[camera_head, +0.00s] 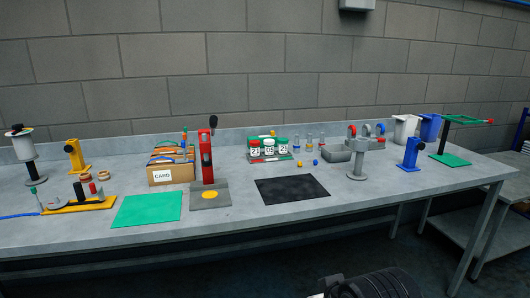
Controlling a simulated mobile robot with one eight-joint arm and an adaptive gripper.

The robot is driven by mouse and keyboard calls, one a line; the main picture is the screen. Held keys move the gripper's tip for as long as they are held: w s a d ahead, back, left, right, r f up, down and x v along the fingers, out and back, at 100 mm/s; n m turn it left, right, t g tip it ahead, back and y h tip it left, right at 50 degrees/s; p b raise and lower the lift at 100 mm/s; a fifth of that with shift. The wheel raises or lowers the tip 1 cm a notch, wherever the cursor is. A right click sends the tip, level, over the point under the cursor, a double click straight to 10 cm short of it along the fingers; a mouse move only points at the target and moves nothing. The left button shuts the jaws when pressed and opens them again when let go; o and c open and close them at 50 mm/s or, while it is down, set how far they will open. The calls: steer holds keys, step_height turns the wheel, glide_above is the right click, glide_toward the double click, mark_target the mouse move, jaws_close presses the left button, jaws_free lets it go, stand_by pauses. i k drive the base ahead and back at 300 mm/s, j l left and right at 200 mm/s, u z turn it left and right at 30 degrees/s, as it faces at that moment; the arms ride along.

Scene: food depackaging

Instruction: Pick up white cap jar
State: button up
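Several small labelled jars (269,148) stand side by side on a green rack (257,156) at the back middle of the table. All are upright, with white number labels. A dark ribbed part of my arm shows at the bottom edge; my gripper's fingers are not in view, and nothing of mine is near the jars.
A black mat (292,190) lies in front of the jars. A red stand (206,165) and a card box (169,173) are to their left. A grey fixture (357,157) stands to their right. A green mat (147,208) lies at the front left. Small yellow and blue balls lie nearby.

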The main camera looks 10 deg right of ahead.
mark_target(268, 150)
steer(key=i+j+z, duration=0.25)
steer(key=i+z, duration=0.15)
steer(key=i, duration=0.15)
steer(key=i+j+z, duration=0.75)
steer(key=i+j, duration=0.2)
steer(key=j, duration=0.1)
